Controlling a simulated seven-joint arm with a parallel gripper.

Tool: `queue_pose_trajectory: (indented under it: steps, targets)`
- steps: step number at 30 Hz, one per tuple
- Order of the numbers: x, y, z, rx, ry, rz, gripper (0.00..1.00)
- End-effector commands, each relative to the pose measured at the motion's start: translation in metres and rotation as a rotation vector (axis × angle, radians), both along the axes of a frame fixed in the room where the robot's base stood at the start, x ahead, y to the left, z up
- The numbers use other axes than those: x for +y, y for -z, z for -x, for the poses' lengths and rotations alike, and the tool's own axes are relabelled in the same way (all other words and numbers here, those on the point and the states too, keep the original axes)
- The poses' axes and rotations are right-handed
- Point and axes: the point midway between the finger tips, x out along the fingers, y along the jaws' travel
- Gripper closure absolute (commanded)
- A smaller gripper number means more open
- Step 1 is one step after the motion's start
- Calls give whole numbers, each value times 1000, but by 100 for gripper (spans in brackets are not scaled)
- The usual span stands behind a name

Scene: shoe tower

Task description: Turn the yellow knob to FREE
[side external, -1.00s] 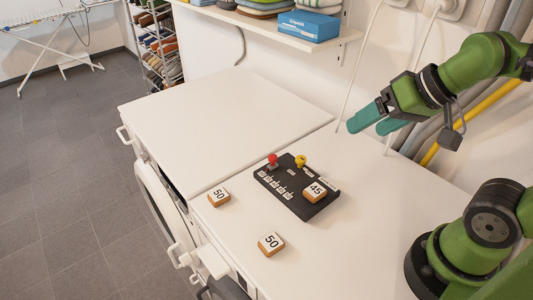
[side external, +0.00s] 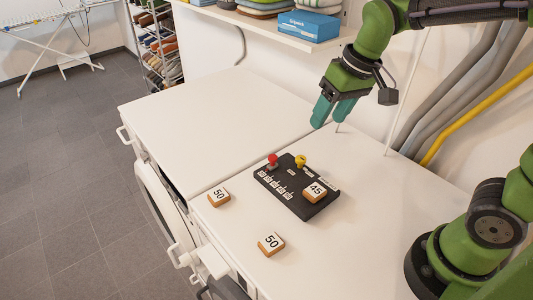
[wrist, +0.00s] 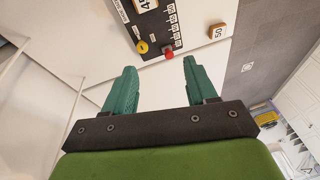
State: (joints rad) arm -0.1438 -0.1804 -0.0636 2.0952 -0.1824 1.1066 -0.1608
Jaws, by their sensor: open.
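The yellow knob (side external: 300,160) stands at the far edge of a black panel (side external: 297,205) lying on the white machine top. A red knob (side external: 272,160) stands beside it on the left. In the wrist view the yellow knob (wrist: 142,47) and red knob (wrist: 168,52) show beyond the fingertips. The knob's setting and the word FREE are too small to read. My gripper (side external: 328,126) is open and empty, with teal fingers pointing down, above and behind the panel, apart from the knob. In the wrist view my gripper (wrist: 160,65) shows its fingers wide apart.
A block marked 45 (side external: 315,192) sits on the panel's right part. Two blocks marked 50 lie on the white top, one left of the panel (side external: 219,197) and one in front (side external: 271,244). A shelf (side external: 290,38) with a blue box (side external: 308,25) is on the wall behind.

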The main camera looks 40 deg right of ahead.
Motion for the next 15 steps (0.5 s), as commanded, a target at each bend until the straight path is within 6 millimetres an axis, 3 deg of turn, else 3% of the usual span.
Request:
queue_pose_trajectory:
  steps: [1, 6, 15]
  targets:
    - [2, 5, -17, 50, -54, 37, 43]
    - [3, 22, -68, 205, -263, 175, 43]
    - [14, 55, -141, 492, -653, 393, 43]
